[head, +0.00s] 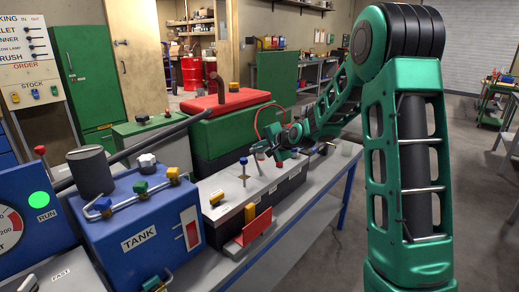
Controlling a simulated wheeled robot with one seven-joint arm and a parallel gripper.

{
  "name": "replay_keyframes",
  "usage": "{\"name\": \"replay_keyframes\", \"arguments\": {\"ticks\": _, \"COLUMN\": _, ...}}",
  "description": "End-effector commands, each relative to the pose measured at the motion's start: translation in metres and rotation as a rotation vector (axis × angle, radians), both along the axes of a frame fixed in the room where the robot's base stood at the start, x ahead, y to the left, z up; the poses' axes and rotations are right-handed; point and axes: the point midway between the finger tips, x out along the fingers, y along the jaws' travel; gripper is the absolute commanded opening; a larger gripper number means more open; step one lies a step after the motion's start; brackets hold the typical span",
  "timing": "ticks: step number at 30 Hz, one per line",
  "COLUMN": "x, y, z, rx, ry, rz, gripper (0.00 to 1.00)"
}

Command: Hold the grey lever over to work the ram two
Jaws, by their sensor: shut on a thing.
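My gripper (279,154) is at the end of my green arm, above the far part of a long grey-topped valve box (228,185). It is shut on a small upright lever there, which appears to be the grey lever; the jaws hide most of it, and its tilt is hard to tell. A lever with a blue knob (244,160) stands upright just left of the gripper. I cannot make out the ram itself.
A blue tank (140,232) with several coloured knobs stands in front on the left. A green box with a red lid (233,103) stands behind the valve box. A red flap (250,228) is on the near side. The grey bench top (290,215) is bare at right.

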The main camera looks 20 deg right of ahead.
Motion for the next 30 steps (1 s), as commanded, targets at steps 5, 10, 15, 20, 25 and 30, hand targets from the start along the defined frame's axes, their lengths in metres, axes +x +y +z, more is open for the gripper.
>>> {"name": "replay_keyframes", "arguments": {"ticks": 5, "x": 0.0043, "y": 0.0092, "z": -0.0002, "rx": 0.005, "ry": -0.004, "rz": 0.013, "gripper": 0.0}}
{"name": "replay_keyframes", "arguments": {"ticks": 10, "x": 0.006, "y": 0.0108, "z": -0.0018, "rx": 0.005, "ry": -0.003, "rz": 0.016, "gripper": 0.0}}
{"name": "replay_keyframes", "arguments": {"ticks": 15, "x": 0.0076, "y": 0.0119, "z": -0.0035, "rx": 0.007, "ry": 0.0, "rz": 0.017, "gripper": 0.0}}
{"name": "replay_keyframes", "arguments": {"ticks": 20, "x": 0.0091, "y": 0.0125, "z": -0.0051, "rx": 0.007, "ry": 0.001, "rz": 0.019, "gripper": 0.0}}
{"name": "replay_keyframes", "arguments": {"ticks": 25, "x": 0.0107, "y": 0.0129, "z": -0.0066, "rx": 0.007, "ry": 0.002, "rz": 0.02, "gripper": 0.0}}
{"name": "replay_keyframes", "arguments": {"ticks": 30, "x": 0.0123, "y": 0.0131, "z": -0.0079, "rx": 0.008, "ry": 0.003, "rz": 0.019, "gripper": 0.0}}
